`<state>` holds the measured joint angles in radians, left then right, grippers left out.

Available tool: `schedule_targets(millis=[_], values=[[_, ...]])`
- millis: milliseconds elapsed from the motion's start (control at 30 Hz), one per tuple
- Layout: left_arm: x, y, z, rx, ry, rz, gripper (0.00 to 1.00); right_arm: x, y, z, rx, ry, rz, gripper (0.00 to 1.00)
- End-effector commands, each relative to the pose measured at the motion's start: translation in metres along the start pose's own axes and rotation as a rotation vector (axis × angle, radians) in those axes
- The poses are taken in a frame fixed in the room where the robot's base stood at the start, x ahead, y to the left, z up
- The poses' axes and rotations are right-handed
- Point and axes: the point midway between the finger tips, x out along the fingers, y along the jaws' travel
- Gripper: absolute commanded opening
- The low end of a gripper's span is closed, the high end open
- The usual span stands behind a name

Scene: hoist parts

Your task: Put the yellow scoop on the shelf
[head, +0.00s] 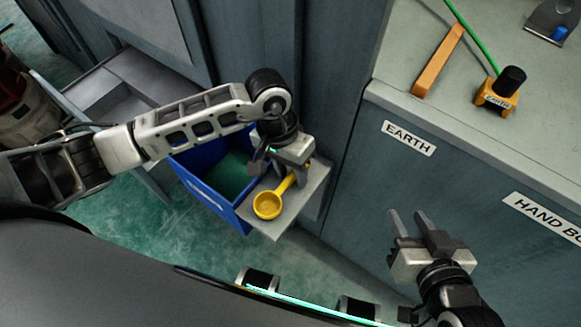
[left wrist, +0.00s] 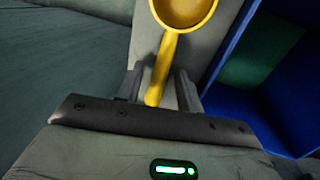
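The yellow scoop (head: 268,204) lies on a small grey shelf (head: 310,192), its bowl toward the shelf's near edge. In the left wrist view the scoop (left wrist: 172,45) has its handle running back between my left fingers (left wrist: 160,88). A gap shows on each side of the handle, so the left gripper (head: 288,168) is open around it and not closed on it. In the head view the left gripper hides the handle's far end. My right gripper (head: 407,220) is open and empty, in front of the grey cabinet, away from the scoop.
A blue bin (head: 205,190) stands close beside the shelf on the left. A grey cabinet (head: 450,180) with "EARTH" and "HAND BO..." labels is on the right. On its top are an orange bar (head: 438,62) and an orange clamp (head: 497,95) with a green cable.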

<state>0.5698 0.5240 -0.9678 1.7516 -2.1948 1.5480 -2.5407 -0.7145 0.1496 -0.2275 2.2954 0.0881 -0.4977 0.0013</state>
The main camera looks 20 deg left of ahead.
Motion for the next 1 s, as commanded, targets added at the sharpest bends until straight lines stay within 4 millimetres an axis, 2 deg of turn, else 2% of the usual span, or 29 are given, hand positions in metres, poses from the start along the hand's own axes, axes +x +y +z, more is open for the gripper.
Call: schedule_targets(millis=[167,500,633,767,867,967,1000], values=[[-0.019,0.000,-0.001,0.000,0.004,-0.002,0.37,-0.005,-0.001,-0.013,-0.004,0.026,0.001,0.36],[-0.092,0.000,-0.001,0.000,0.004,-0.002,0.37,-0.008,-0.001,-0.008,0.000,0.010,0.004,0.36],[-0.111,0.000,-0.001,0.001,0.002,-0.001,0.37,-0.007,0.000,-0.003,0.002,-0.004,0.005,0.36],[-0.119,0.002,0.000,-0.004,-0.001,0.009,0.37,-0.007,0.000,-0.001,0.002,-0.007,0.006,0.36],[-0.115,0.023,0.006,-0.049,-0.014,0.103,0.37,-0.007,0.000,-0.001,0.002,-0.007,0.006,0.36],[-0.106,0.072,0.021,-0.186,-0.071,0.339,0.37,-0.007,0.000,-0.002,0.002,-0.006,0.006,0.36],[-0.107,0.100,0.028,-0.277,-0.116,0.476,0.37,-0.007,0.000,-0.002,0.002,-0.005,0.006,0.36]])
